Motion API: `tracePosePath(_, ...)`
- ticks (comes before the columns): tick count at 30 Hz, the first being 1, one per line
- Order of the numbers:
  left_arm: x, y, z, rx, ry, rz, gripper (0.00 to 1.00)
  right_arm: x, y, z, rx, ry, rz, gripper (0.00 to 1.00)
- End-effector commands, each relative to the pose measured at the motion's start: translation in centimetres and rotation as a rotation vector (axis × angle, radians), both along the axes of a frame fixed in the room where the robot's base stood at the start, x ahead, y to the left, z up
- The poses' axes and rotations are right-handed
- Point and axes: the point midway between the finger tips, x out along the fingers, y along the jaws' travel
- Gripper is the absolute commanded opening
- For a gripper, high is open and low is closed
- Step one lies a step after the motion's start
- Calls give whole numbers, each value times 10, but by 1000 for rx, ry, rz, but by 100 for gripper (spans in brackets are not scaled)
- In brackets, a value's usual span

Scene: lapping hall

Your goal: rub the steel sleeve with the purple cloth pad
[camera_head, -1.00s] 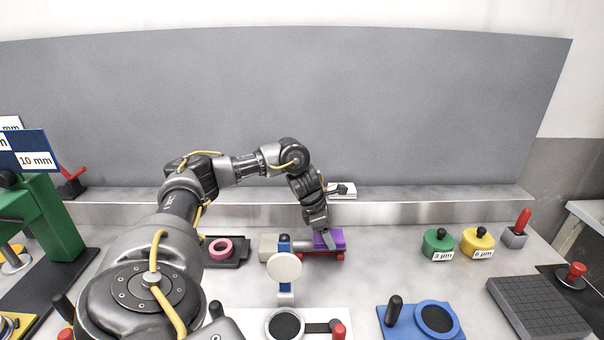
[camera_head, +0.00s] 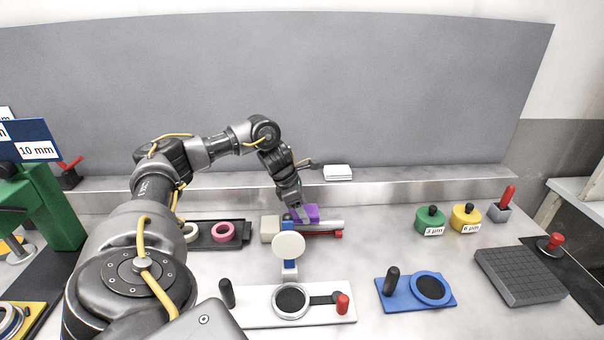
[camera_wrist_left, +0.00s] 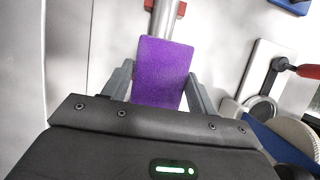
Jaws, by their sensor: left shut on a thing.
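The purple cloth pad (camera_head: 309,212) is held between the fingers of my left gripper (camera_head: 298,214), over the steel sleeve (camera_head: 332,224). The sleeve lies sideways, with its right part bare, on a red support (camera_head: 326,234) beside a grey block (camera_head: 269,229). In the left wrist view the pad (camera_wrist_left: 162,72) fills the space between the gripper's two fingers (camera_wrist_left: 160,88), and the sleeve (camera_wrist_left: 165,18) runs out beyond its far edge. The pad hides the sleeve beneath it, so I cannot tell whether they touch. My right gripper is not in view.
A blue stand with a round white disc (camera_head: 288,245) is just in front of the sleeve. A black tray with a pink ring (camera_head: 223,232) lies to the left. Green (camera_head: 430,220) and yellow (camera_head: 466,217) pots stand right. Bare bench lies between sleeve and pots.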

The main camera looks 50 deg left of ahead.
Motion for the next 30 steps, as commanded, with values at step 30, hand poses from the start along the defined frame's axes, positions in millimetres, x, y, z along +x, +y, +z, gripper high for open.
tracePosePath(30, -6, 4, 56, 0, 1, 7, 40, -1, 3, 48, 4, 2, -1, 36)
